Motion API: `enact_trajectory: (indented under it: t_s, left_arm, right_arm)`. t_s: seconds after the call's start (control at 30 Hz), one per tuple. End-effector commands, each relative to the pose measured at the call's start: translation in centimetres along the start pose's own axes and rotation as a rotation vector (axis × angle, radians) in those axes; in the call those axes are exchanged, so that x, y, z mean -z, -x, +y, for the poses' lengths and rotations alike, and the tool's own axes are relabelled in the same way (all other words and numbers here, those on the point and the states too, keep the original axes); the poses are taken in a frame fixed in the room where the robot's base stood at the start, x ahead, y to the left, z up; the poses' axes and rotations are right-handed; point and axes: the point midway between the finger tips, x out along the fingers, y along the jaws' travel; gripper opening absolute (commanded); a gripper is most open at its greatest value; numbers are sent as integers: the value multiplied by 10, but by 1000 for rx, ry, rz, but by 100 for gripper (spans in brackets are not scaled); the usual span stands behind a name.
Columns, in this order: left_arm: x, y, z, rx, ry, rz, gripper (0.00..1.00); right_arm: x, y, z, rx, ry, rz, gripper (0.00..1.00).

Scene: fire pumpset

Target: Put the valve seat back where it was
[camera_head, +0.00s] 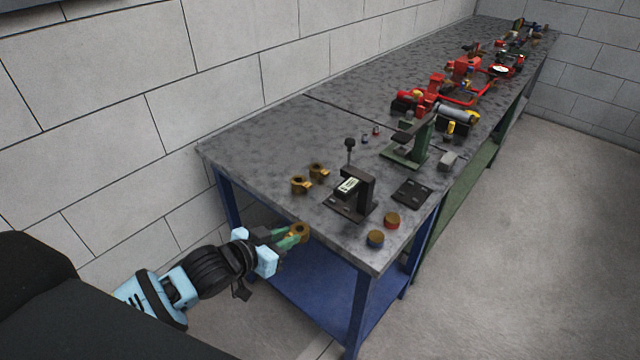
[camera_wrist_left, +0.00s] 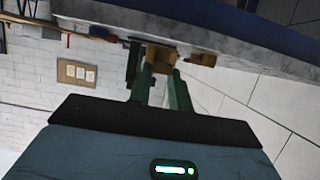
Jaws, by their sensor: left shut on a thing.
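My left gripper (camera_head: 294,236) reaches in from the left at the near edge of the workbench. It is shut on a brass ring-like piece, which I take to be the valve seat (camera_head: 300,230). The held piece (camera_wrist_left: 160,57) also shows between the green fingers in the left wrist view. Two similar brass pieces (camera_head: 300,184) (camera_head: 318,170) with side lugs stand on the bench further back. I cannot tell whether the held piece touches the bench edge. My right gripper is not in view.
The grey bench top (camera_head: 255,150) has free room at its left. A black fixture (camera_head: 358,192) stands behind the gripper. A green stand (camera_head: 418,145) and red pump parts (camera_head: 465,72) are further back.

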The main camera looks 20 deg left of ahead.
Motion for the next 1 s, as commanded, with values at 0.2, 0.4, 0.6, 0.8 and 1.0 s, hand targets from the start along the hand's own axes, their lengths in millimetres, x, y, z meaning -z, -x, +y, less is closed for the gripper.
enact_trajectory:
  t_s: [0.2,0.4,0.6,0.8,1.0]
  left_arm:
    - [8,-1,5,7,1,6,0]
    - [42,0,25,80,12,9,0]
    - [83,14,35,206,61,9,0]
    - [105,30,34,300,118,6,0]
    - [110,35,33,327,137,3,0]
  right_arm:
    - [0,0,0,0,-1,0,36]
    - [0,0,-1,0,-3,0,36]
    - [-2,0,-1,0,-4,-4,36]
    - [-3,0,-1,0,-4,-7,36]
    - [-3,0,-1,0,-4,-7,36]
